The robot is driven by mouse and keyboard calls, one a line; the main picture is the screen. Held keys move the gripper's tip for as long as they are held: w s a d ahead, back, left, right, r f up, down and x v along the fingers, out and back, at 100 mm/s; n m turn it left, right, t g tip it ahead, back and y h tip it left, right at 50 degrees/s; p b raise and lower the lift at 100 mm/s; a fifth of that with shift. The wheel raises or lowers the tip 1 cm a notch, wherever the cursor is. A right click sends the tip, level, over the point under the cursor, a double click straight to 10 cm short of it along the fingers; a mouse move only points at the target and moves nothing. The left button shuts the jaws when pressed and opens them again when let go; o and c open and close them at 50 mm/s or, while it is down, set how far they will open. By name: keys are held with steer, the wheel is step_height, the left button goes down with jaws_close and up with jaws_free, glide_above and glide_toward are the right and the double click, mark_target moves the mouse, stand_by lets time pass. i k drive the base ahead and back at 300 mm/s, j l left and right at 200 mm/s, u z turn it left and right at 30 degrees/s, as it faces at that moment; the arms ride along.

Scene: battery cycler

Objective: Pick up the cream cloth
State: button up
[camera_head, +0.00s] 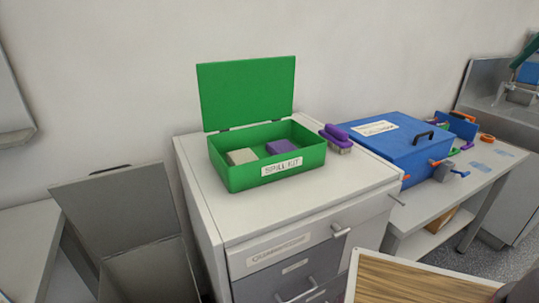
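A cream block-like piece (241,156), which looks like the folded cream cloth, lies inside the open green box (236,179) labelled "SPILL KIT", at its left end. A purple piece (281,146) lies in the same box to its right, apart from it. The box's lid (248,92) stands upright at the back. My gripper is not in view, so I cannot tell whether it is open or shut.
The box stands on a white drawer cabinet (245,224). A purple-handled brush (338,138) sits right of the box. A blue box (400,148) is on the right-hand table. A grey open bin (130,235) stands left. A wood-topped surface (420,282) is at lower right.

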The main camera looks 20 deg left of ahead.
mark_target(237, 157)
steer(key=z, duration=0.1)
steer(key=k+j+u, duration=0.4)
steer(key=u, duration=0.3)
steer(key=k+j+u, duration=0.2)
steer(key=u, duration=0.2)
